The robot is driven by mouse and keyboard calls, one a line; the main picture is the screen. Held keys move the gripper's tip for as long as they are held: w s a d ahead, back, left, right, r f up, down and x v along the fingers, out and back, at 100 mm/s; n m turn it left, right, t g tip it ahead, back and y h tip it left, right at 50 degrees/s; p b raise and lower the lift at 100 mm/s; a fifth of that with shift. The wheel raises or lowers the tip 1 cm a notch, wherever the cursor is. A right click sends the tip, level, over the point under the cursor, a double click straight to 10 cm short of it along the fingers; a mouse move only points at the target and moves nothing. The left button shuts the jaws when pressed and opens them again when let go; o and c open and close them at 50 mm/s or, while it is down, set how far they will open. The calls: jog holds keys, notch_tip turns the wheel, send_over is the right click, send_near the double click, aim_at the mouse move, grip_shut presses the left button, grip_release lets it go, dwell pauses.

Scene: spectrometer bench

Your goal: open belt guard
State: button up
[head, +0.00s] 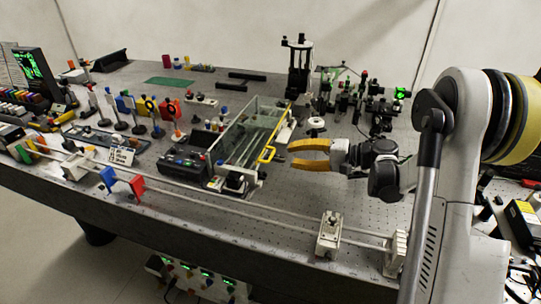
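A long clear-sided cover (250,135), which looks like the belt guard, lies along the middle of the bench. Its yellow handle (267,155) is on the right side, near its front end. The cover looks closed, but its clear panels make this hard to judge. My gripper (291,154), with two yellow fingers, is just right of the handle and points left at it. The fingers are apart with nothing between them. A small gap shows between fingertips and handle.
A dark control box (184,163) stands at the cover's front left. Optics on posts (174,118) crowd the left. A black tower (298,68) stands behind. A rail (280,213) with a white carriage (328,235) runs along the front. The bench right of the cover is fairly clear.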

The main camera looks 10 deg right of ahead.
aim_at(272, 154)
jog(key=b+x, duration=0.2)
jog(key=x, duration=0.5)
jog(key=shift+w+a+f, duration=0.1)
jog(key=shift+w+a, duration=0.05)
jog(key=shift+w, duration=0.05)
grip_shut()
